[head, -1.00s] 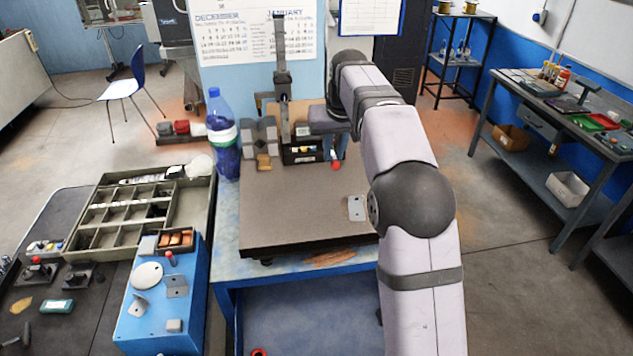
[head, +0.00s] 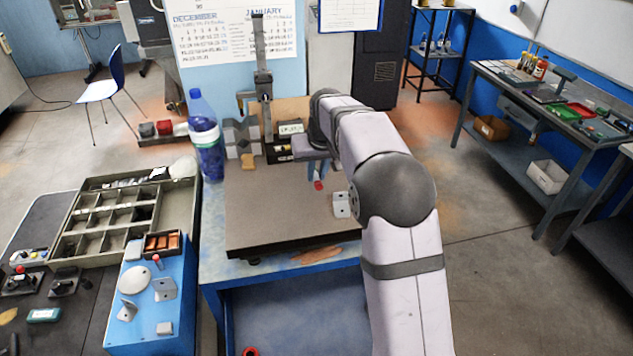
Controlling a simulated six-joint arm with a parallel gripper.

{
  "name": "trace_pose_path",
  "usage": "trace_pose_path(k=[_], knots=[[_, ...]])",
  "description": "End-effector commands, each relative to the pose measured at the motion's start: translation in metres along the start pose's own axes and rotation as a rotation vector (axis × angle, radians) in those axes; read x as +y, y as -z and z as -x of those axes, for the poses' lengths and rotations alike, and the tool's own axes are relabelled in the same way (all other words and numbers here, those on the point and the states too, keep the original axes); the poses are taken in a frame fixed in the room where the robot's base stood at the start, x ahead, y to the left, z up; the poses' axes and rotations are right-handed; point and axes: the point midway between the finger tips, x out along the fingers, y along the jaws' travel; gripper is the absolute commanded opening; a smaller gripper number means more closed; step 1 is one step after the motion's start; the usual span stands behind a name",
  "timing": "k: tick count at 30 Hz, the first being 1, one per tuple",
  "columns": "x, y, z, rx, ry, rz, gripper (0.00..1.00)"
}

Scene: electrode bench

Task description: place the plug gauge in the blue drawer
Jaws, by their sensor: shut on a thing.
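My gripper (head: 318,175) is small in the head view, over the right rear part of the dark surface plate, pointing down. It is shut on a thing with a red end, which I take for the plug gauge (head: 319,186). The red end shows just below the fingers, and the rest is hidden between them. I cannot tell whether it clears the plate. The blue drawer (head: 285,312) is open below the front of the bench, nearer the camera than my gripper. A small red ring (head: 250,351) is at its near left edge.
The surface plate (head: 275,215) carries a grey bracket (head: 341,204) right of my gripper. A black box (head: 282,153), grey V-blocks and a tall height gauge (head: 262,70) stand behind. A blue bottle (head: 206,140) stands left. A blue box (head: 150,320) and compartment tray (head: 185,215) lie further left.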

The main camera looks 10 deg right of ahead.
Motion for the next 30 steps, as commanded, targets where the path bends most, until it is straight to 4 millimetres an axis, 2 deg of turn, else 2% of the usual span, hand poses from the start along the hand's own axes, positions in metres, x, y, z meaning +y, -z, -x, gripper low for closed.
trace_pose_path(k=[12,25,26,27,30], knots=[[0.000,-0.014,-0.033,-0.001,0.000,0.000,0.00],[0.000,-0.016,-0.038,0.000,0.000,0.000,0.00],[0.000,-0.016,-0.038,-0.001,0.000,0.000,0.23],[0.000,-0.016,-0.037,-0.002,0.000,0.000,0.32],[0.000,-0.016,-0.037,-0.002,0.000,0.000,0.34]])
